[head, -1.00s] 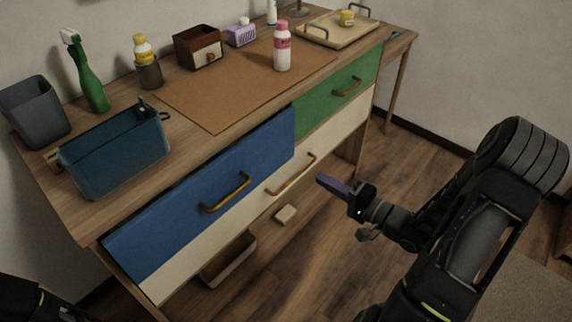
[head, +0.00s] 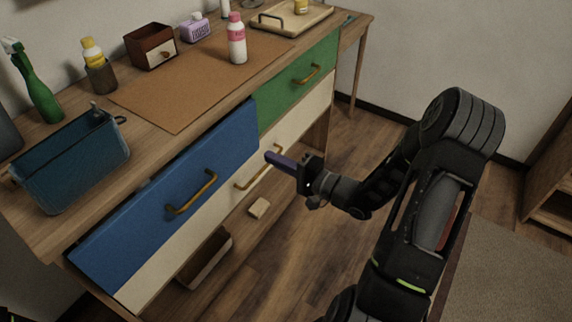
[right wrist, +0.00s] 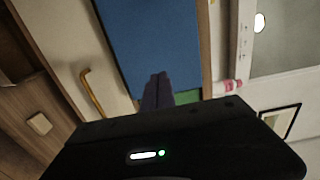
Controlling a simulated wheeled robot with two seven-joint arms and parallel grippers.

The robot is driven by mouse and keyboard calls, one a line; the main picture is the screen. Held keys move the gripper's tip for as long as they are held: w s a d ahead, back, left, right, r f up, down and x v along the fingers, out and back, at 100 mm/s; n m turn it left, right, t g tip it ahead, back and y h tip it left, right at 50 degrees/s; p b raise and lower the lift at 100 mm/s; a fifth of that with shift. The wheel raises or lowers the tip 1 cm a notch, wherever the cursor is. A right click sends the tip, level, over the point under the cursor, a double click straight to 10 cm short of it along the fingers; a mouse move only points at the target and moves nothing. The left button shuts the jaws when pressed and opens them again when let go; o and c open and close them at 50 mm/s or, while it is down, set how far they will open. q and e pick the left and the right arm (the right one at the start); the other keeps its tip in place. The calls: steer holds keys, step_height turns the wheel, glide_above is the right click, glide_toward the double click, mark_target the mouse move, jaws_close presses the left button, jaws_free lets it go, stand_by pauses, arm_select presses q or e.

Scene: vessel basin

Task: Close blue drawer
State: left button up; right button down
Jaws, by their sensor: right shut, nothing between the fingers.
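The blue drawer (head: 165,200) at the left of the dresser stands out a little from the body, its front ahead of the tabletop edge. Its brass handle (head: 192,193) is on the front. My right gripper (head: 268,157) is shut and empty, just right of the blue drawer's right end in the head view. In the right wrist view, its fingertips (right wrist: 157,80) overlap the lower part of the blue front (right wrist: 150,40). I cannot tell whether they touch it. My left gripper is not in view.
A green drawer (head: 290,88) is right of the blue one, with cream drawers (head: 310,110) below. A blue bin (head: 72,165), a green spray bottle (head: 38,92) and a pink-capped bottle (head: 237,45) stand on top. A small block (head: 259,207) lies below.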

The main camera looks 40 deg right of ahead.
mark_target(240, 141)
steer(key=x, duration=0.8)
steer(key=shift+w+b, duration=0.25)
steer(key=shift+b, duration=0.05)
steer(key=x, duration=0.3)
steer(key=shift+w+a, duration=0.1)
steer(key=shift+w, duration=0.1)
steer(key=shift+w+r, duration=0.1)
steer(key=shift+w, duration=0.15)
steer(key=shift+r, duration=0.1)
steer(key=shift+a, duration=0.1)
